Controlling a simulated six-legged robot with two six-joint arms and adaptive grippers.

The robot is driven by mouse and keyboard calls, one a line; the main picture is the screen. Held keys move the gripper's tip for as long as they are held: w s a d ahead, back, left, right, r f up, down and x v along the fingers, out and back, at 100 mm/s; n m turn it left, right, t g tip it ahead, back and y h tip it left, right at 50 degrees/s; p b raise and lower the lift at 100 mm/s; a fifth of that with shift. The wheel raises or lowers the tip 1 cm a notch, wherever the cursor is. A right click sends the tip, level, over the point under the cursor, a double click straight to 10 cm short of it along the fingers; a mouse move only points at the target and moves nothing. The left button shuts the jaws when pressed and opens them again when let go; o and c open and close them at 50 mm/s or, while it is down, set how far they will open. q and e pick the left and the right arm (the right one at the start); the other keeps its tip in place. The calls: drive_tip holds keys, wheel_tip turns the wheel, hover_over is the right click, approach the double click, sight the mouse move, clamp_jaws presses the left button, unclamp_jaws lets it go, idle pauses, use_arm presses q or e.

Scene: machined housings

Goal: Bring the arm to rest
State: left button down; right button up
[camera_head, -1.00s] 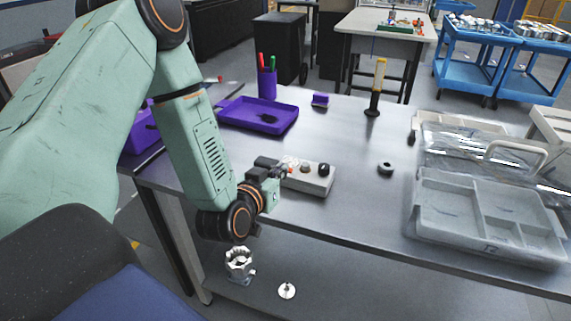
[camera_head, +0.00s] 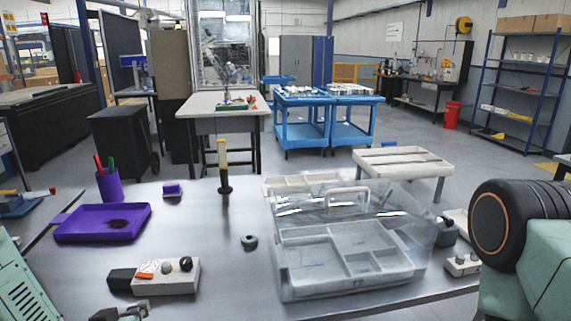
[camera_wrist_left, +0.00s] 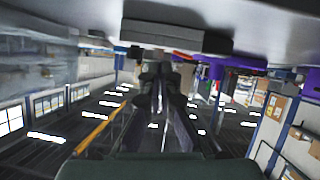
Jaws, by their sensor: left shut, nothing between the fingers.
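My left gripper (camera_head: 122,314) shows only partly at the bottom edge of the head view, just in front of the control box on the metal table. In the left wrist view the fingers of the left gripper (camera_wrist_left: 158,72) are together with nothing between them. My left arm's green link (camera_head: 22,288) fills the lower left corner of the head view. My right arm (camera_head: 525,245) stands at the right edge; its gripper is out of the picture.
On the table are a control box (camera_head: 172,276), a purple tray (camera_head: 75,226), a purple pen cup (camera_head: 109,186), a dark ring (camera_head: 249,242), a yellow-topped post (camera_head: 223,170) and a clear divided case (camera_head: 300,262). Blue carts (camera_head: 302,118) stand behind.

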use_arm(q)
drive_tip(key=s+d+f+m+g+b, duration=0.1)
drive_tip(key=s+d+f+g+b, duration=0.1)
drive_tip(key=s+f, duration=0.6)
drive_tip(key=s+d+f+m+g+h+b, duration=0.1)
drive_tip(key=s+d+f+g+b, duration=0.2)
drive_tip(key=s+f+g, duration=0.3)
drive_tip(key=s+d+f+m+g+b, duration=0.1)
drive_tip(key=s+d+f+g, duration=0.3)
drive_tip(key=s+f, duration=0.7)
drive_tip(key=s+b, duration=0.1)
drive_tip(key=s, duration=0.3)
drive_tip(key=shift+g+h, duration=0.3)
drive_tip(key=shift+g, duration=0.1)
